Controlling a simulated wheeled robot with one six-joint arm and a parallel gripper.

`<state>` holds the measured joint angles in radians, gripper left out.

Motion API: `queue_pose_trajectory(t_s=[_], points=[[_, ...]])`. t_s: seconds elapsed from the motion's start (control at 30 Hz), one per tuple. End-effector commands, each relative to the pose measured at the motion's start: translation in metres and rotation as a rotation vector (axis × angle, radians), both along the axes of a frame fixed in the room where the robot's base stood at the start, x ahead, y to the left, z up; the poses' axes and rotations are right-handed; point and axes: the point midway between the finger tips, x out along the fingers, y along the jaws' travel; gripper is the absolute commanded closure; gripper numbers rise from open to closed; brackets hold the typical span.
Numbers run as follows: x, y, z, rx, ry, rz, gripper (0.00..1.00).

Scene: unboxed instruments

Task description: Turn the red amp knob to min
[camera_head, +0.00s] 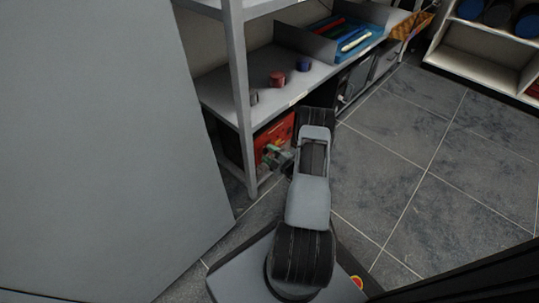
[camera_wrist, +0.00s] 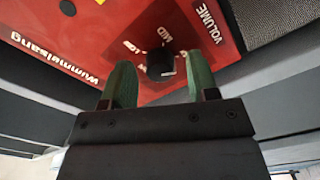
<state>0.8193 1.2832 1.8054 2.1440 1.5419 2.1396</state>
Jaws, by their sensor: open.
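The red amp (camera_head: 274,136) stands under the lower shelf board, partly hidden by a shelf post and my arm. In the wrist view, its red panel (camera_wrist: 105,55) carries the words VOLUME and MID and white lettering at the left. A black round knob (camera_wrist: 160,65) sits on the panel among small white marks; which mark it points to is unclear. My gripper (camera_wrist: 161,74) is open, with one green finger to each side of the knob. Whether the fingers touch it is not clear. My gripper (camera_head: 273,156) also shows in the head view, close in front of the amp.
The shelf board (camera_head: 226,89) above the amp carries a small red item (camera_head: 277,79), a blue one (camera_head: 304,64) and a blue tray (camera_head: 350,44). A shelf post (camera_head: 242,100) stands left of my gripper. The tiled floor (camera_head: 410,145) at right is clear.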

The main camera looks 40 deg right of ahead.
Motion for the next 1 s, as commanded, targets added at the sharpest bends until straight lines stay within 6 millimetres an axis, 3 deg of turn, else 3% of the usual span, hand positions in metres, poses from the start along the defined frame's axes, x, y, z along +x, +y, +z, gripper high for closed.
queue_pose_trajectory(t_s=[0.13, 0.63, 1.0], points=[[0.0, 0.0, 0.0002, -0.001, 0.0, 0.0, 0.47], [-0.0003, 0.0001, 0.0, 0.0, 0.0, 0.001, 0.95], [-0.0003, 0.0002, 0.0, -0.081, -0.014, 0.001, 0.95]])
